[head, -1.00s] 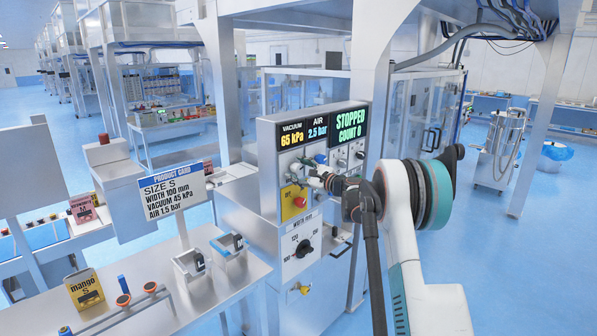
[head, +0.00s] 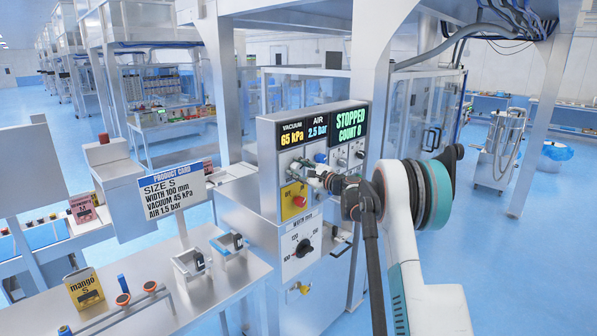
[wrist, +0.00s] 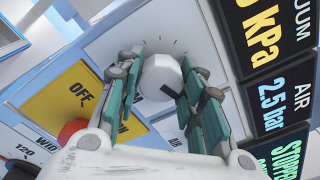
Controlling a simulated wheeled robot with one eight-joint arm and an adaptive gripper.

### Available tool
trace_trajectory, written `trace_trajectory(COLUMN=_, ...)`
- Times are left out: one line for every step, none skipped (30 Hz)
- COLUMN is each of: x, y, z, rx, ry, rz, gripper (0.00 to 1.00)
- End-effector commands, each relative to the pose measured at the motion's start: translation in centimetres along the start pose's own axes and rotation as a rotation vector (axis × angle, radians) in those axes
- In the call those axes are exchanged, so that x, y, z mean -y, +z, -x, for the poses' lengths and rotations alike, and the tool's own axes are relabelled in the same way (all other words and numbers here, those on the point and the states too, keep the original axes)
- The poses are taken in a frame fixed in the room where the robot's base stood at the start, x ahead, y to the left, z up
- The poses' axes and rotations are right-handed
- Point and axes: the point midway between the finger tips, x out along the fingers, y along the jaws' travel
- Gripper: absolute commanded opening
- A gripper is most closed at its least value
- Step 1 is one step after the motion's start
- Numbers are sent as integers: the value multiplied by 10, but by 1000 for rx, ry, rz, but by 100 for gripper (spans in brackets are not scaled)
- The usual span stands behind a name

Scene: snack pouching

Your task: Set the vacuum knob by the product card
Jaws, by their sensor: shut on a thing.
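The product card (head: 168,190) in the head view reads SIZE S, WIDTH 100 mm, VACUUM 45 kPa, AIR 1.5 bar. The vacuum display (head: 292,139) shows 65 kPa. The vacuum knob (wrist: 161,74) is pale and round, with tick marks on the panel around it. My gripper (wrist: 160,88) is shut on it, one finger on each side, in the wrist view. In the head view my gripper (head: 315,174) reaches the panel from the right and hides most of the knob.
The air display (head: 317,131) reads 2.5 bar; another screen (head: 350,125) reads STOPPED, COUNT 0. A yellow plate with a red button (head: 298,201) sits below the knob. A width dial (head: 303,247) is lower. A mango pouch (head: 84,289) stands on the table.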

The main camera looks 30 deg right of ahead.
Motion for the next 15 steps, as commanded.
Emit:
trace_trajectory(x=-1, y=-1, z=0, rx=1, ry=0, rz=25, gripper=12)
trace_trajectory(x=-1, y=-1, z=0, rx=2, ry=-1, rz=43, gripper=12)
trace_trajectory(x=-1, y=-1, z=0, rx=2, ry=-1, rz=70, gripper=12)
trace_trajectory(x=-1, y=-1, z=0, rx=3, ry=-2, rz=93, gripper=12)
trace_trajectory(x=-1, y=-1, z=0, rx=3, ry=-2, rz=117, gripper=12)
trace_trajectory(x=-1, y=-1, z=0, rx=4, ry=-3, rz=150, gripper=12)
trace_trajectory(x=-1, y=-1, z=0, rx=5, ry=-4, rz=176, gripper=12)
trace_trajectory(x=-1, y=-1, z=0, rx=6, ry=-4, rz=203, gripper=12)
trace_trajectory(x=-1, y=-1, z=0, rx=7, ry=-5, rz=241, gripper=12)
trace_trajectory(x=-1, y=-1, z=0, rx=7, ry=-6, rz=269, gripper=12)
trace_trajectory(x=-1, y=-1, z=0, rx=8, ry=-6, rz=298, gripper=12)
trace_trajectory(x=-1, y=-1, z=0, rx=9, ry=-7, rz=337, gripper=12)
trace_trajectory(x=-1, y=-1, z=0, rx=10, ry=-8, rz=365, gripper=12)
trace_trajectory(x=-1, y=-1, z=0, rx=10, ry=-8, rz=394, gripper=12)
trace_trajectory(x=-1, y=-1, z=0, rx=11, ry=-9, rz=432, gripper=12)
